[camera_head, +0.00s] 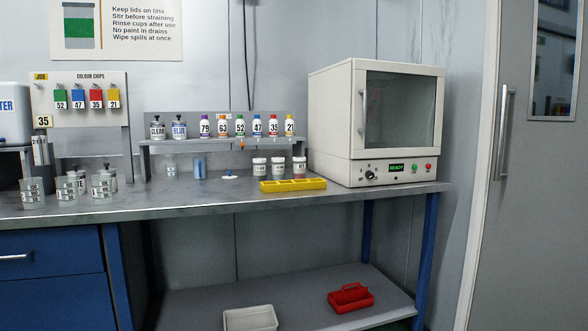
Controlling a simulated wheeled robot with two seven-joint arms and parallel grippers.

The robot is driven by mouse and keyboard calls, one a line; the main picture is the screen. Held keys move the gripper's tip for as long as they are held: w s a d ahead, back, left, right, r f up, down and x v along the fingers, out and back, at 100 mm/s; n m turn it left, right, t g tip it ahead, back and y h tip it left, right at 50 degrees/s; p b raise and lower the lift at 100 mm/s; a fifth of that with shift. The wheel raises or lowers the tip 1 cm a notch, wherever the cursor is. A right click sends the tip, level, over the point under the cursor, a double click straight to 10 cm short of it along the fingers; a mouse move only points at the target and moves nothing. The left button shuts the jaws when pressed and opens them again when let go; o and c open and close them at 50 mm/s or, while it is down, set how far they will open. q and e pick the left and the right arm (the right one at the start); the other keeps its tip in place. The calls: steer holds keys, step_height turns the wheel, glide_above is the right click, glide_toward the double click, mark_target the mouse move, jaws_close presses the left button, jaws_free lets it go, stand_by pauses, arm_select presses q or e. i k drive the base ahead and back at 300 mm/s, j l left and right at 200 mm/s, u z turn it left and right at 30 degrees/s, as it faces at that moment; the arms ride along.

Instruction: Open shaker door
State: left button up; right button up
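The shaker (335,115) is a cream box-shaped machine at the right end of the bench. Its door (402,110) has a dark window and looks shut. A vertical silver handle (363,112) is on the door's left side. A lower panel holds a black knob, a green display reading READY (397,168) and small green and red buttons. Neither of my grippers shows in the head view.
A yellow tray (293,186) lies on the bench (210,199) in front of the shaker's left side. Bottles stand on a rack left of it, with cups further left. The lower shelf holds a red caddy (351,299) and a white bin (250,318). A grey room door (535,200) stands right.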

mark_target(360, 67)
steer(key=i+l+z, duration=0.25)
steer(key=i+z, duration=0.75)
